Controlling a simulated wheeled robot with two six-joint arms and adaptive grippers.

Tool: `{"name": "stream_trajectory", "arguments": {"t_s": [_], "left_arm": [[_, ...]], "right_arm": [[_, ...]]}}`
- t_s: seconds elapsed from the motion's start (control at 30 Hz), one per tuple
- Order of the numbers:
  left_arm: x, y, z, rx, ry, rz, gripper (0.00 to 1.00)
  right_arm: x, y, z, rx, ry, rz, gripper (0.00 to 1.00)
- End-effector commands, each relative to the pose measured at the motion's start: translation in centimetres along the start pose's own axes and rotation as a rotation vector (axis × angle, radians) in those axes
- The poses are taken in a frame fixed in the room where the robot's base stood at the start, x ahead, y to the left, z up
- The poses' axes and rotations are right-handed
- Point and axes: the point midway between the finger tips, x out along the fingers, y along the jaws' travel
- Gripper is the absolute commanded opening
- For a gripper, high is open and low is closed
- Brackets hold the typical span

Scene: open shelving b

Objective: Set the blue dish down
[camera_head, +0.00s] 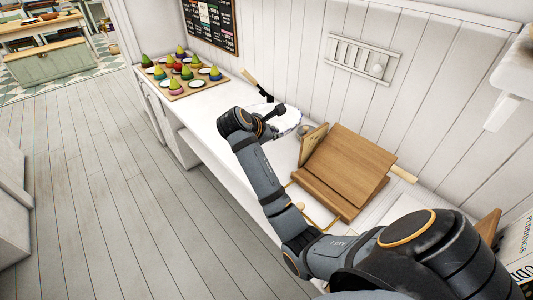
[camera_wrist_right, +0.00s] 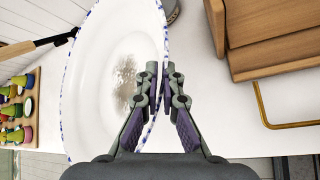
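The blue dish is a white dish with a blue-speckled rim; in the head view it shows partly behind my right gripper, over the white counter (camera_head: 232,104). In the right wrist view the dish (camera_wrist_right: 95,85) fills the left half and shows its inner face with a greyish patch. My right gripper (camera_wrist_right: 160,72) has its fingertips close together on both sides of the dish's rim, pinching it. In the head view my right gripper (camera_head: 268,122) hides part of the dish. I cannot tell whether the dish touches the counter. My left gripper is not in view.
A wooden stand (camera_head: 347,165) stands to the right of the dish. A tray (camera_head: 186,93) of colourful cupcakes lies at the counter's far left end. A utensil with a pale handle (camera_head: 250,78) lies behind the dish. Bare counter shows between tray and dish.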

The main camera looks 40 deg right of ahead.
Motion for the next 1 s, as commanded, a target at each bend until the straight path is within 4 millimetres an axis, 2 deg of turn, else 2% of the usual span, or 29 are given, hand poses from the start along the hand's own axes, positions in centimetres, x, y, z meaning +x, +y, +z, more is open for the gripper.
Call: {"name": "stream_trajectory", "arguments": {"t_s": [0.2, 0.43, 0.67, 0.97, 1.0], "left_arm": [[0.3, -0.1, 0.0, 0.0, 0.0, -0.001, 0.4], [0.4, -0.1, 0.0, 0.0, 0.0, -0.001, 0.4], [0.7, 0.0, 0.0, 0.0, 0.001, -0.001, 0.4], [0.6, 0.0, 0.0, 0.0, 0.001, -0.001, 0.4], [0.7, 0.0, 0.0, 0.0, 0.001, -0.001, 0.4]], "right_arm": [[2.4, -1.7, -2.4, -0.001, -0.001, 0.0, 0.0], [3.1, -2.1, -3.1, 0.0, -0.001, 0.001, 0.0], [5.5, -3.9, -5.6, -0.002, -0.001, 0.0, 0.0], [5.7, -4.0, -5.8, 0.001, 0.0, 0.001, 0.0], [5.8, -4.2, -6.0, -0.002, 0.002, -0.002, 0.1]]}}
